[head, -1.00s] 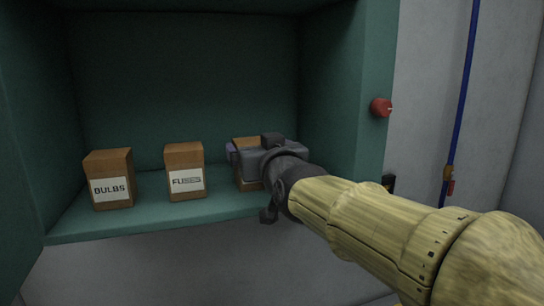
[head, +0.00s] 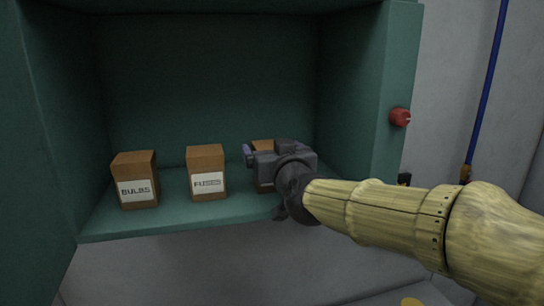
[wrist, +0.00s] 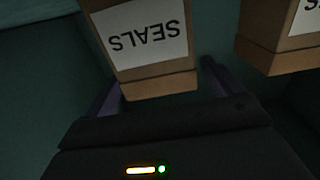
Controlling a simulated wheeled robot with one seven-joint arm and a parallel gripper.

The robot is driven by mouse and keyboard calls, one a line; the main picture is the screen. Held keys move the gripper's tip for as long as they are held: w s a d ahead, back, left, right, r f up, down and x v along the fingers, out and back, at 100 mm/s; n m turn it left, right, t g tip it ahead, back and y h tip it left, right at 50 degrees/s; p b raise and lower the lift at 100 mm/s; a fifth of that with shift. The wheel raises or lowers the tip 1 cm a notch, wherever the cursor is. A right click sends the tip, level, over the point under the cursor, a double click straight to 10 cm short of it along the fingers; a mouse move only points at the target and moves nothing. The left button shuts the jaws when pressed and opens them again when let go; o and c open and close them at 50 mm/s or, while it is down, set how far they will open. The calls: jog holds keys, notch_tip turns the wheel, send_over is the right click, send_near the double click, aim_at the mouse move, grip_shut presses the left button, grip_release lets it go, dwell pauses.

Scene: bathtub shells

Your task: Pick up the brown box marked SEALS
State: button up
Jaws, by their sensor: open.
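The brown box marked SEALS (wrist: 150,82) shows close up in the wrist view, its white label upside down. In the head view, only its top and a strip of its front (head: 263,147) show behind my gripper. My gripper (wrist: 158,80) is open, with one dark finger on each side of the lower part of the box in this view. I cannot tell whether either finger touches it. In the head view my gripper (head: 264,160) is in front of the box, and the box seems to stand on the green shelf (head: 170,215).
The brown box marked FUSES (head: 206,172) stands just left of the SEALS box, and the BULBS box (head: 135,180) farther left. The green cabinet's right wall (head: 352,100) is close on the right. A red knob (head: 400,117) sticks out on its front edge.

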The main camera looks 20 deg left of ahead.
jog(key=shift+p+x, duration=0.45)
jog(key=shift+x, duration=0.35)
jog(key=shift+w+a, duration=0.15)
jog(key=shift+w, duration=0.15)
jog(key=c, duration=1.3)
jog(key=shift+o, duration=0.2)
jog(key=shift+r, duration=0.15)
notch_tip(320, 180, up, 18)
jog(key=p, duration=0.8)
